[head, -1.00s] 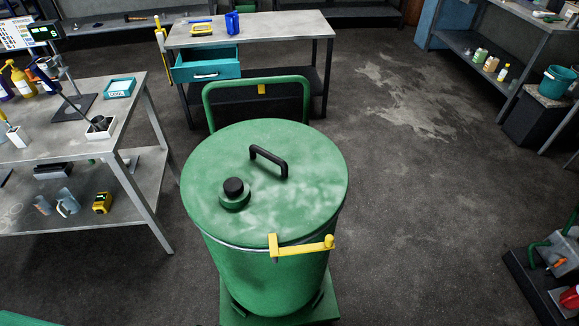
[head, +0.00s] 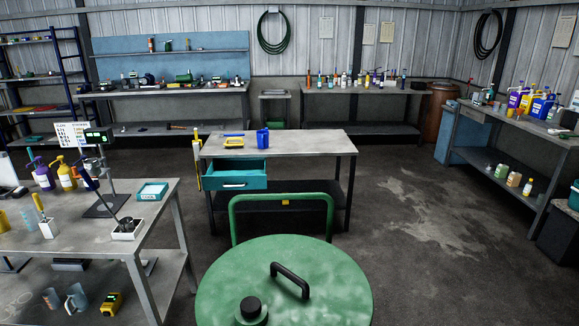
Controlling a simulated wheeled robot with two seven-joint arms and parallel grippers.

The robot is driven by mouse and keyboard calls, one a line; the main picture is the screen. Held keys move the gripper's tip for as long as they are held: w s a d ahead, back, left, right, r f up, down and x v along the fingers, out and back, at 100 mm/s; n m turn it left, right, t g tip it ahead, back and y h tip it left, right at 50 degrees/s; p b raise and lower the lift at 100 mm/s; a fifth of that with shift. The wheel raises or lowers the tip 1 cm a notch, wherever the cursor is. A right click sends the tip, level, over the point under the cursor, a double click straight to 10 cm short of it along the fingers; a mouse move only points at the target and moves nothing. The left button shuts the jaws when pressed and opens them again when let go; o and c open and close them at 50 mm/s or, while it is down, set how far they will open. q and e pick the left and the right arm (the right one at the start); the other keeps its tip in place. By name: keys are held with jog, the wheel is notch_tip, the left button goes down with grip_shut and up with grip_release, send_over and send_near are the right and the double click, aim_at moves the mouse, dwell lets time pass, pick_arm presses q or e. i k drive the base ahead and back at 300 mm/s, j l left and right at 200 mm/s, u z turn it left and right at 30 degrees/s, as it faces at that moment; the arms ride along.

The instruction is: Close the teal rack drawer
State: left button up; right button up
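The teal drawer (head: 233,182) is in the head view, under the left part of a grey workbench top (head: 300,146). It is pulled out, and its open inside shows above the front panel. A pale bar handle (head: 234,184) runs across its front. Neither of my grippers shows in the view, so I cannot see whether they are open or shut.
A green lidded drum (head: 310,268) stands in front of the bench, with a green push-handle frame (head: 283,198) behind it. A grey table (head: 160,206) with bottles and a stand is at left. Open floor (head: 410,250) lies to the right.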

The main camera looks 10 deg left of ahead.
aim_at(238, 169)
jog(key=l+z, duration=0.4)
jog(key=z, duration=0.2)
jog(key=i+l+z, duration=0.3)
jog(key=i+l, duration=0.2)
jog(key=l, duration=0.35)
jog(key=i+l+z, duration=0.35)
jog(key=i+l, duration=0.25)
jog(key=l, duration=0.15)
jog(key=i+u, duration=0.35)
jog(key=i+l+u, duration=0.1)
jog(key=i+u, duration=0.25)
jog(key=i+l+u, duration=0.2)
jog(key=i+u, duration=0.2)
jog(key=i+j+u, duration=0.1)
jog(key=i+u, duration=0.2)
jog(key=i, duration=0.6)
jog(key=i+l+u, duration=0.1)
jog(key=i+u, duration=0.25)
jog(key=i, duration=0.55)
jog(key=i+u, duration=0.3)
jog(key=i, duration=0.25)
jog(key=i+u, duration=0.25)
jog(key=i, duration=0.3)
jog(key=i+l+u, duration=0.3)
jog(key=i, duration=0.25)
